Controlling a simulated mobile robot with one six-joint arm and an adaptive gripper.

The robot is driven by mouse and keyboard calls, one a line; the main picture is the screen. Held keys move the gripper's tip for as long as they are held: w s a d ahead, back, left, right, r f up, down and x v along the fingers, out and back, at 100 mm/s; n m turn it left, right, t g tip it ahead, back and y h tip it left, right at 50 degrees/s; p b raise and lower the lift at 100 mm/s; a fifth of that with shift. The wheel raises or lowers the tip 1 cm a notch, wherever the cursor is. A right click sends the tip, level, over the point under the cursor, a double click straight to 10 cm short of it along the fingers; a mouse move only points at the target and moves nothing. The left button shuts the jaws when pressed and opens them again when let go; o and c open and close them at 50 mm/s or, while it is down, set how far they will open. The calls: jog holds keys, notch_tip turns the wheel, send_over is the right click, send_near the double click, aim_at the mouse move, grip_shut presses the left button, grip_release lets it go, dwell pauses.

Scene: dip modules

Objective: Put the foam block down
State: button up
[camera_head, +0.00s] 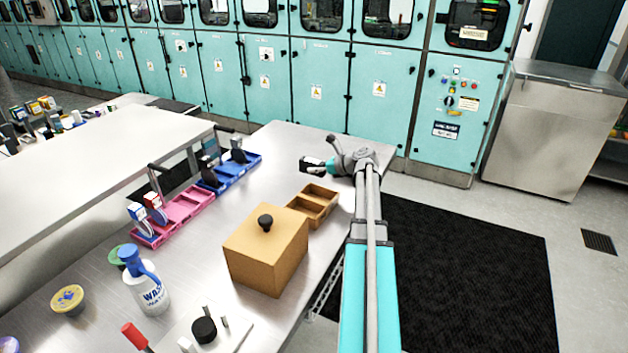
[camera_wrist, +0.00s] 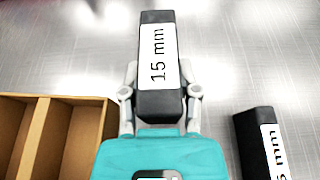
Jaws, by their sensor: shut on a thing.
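The foam block (camera_wrist: 155,30) is a dark block with a white label reading "15 mm". In the wrist view it sits between the two fingers of my gripper (camera_wrist: 160,92), which is shut on it. In the head view my gripper (camera_head: 318,165) is at the far end of the steel table (camera_head: 270,150), low over its top. The block is small and partly hidden there. I cannot tell whether it touches the table.
A second dark labelled block (camera_wrist: 258,145) lies right of my gripper. An open wooden tray (camera_head: 313,205) with compartments is to the left in the wrist view (camera_wrist: 75,100). A lidded brown box (camera_head: 265,250) stands nearer. Bare steel lies ahead of the block.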

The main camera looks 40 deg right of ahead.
dwell(0.3)
jog(key=shift+w+d+f+b, duration=0.1)
jog(key=shift+w+f+b, duration=0.3)
jog(key=shift+f+b, duration=1.6)
jog(key=shift+f, duration=0.1)
jog(key=o, duration=0.9)
jog(key=shift+o, duration=0.2)
